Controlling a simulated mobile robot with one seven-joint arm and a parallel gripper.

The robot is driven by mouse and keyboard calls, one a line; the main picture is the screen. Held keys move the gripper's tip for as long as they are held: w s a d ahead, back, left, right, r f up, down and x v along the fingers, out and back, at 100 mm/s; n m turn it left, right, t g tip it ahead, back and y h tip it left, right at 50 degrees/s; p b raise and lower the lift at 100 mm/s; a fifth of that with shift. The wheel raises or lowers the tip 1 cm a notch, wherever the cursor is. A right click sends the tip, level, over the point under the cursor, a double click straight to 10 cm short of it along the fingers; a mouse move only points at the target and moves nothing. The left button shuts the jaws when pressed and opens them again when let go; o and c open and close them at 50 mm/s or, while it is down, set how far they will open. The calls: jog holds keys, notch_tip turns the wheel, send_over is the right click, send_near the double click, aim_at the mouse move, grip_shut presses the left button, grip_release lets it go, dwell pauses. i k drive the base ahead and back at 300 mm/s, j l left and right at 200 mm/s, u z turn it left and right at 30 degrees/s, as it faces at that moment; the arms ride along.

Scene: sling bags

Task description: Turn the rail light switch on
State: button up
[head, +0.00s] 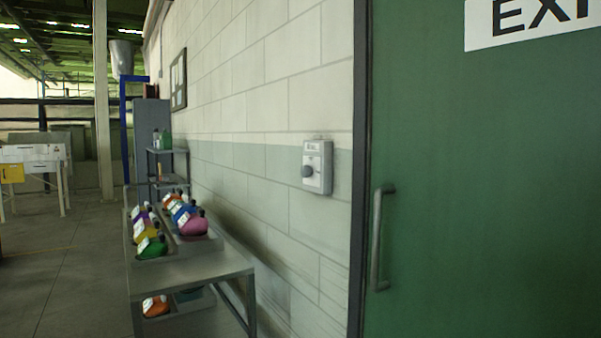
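The light switch (317,167) is a small grey box on the block wall, left of the green door. The lettering is too small to read, and I cannot tell which position the knob is in. My gripper is not in view.
A green door (480,200) with a vertical handle (380,238) and an EXIT sign (525,20) fills the right. A metal rack (195,272) with several colourful bags stands along the wall below left of the switch. Open floor (65,260) lies left of the rack.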

aim_at(306, 171)
jog(key=k+l, duration=0.1)
jog(key=l, duration=0.35)
jog(key=k+j, duration=0.1)
jog(key=j, duration=0.3)
jog(key=k+j, duration=0.1)
jog(key=j, duration=0.25)
jog(key=k+j, duration=0.15)
jog(key=j, duration=0.25)
jog(key=i+j, duration=0.1)
jog(key=j, duration=0.25)
jog(key=i+j+z, duration=0.1)
jog(key=j, duration=0.2)
jog(key=i+j, duration=0.1)
jog(key=j, duration=0.25)
jog(key=i+j, duration=0.2)
jog(key=i, duration=0.3)
jog(key=i+j+z, duration=0.15)
jog(key=i, duration=0.35)
jog(key=i+l, duration=0.15)
jog(key=i, duration=0.3)
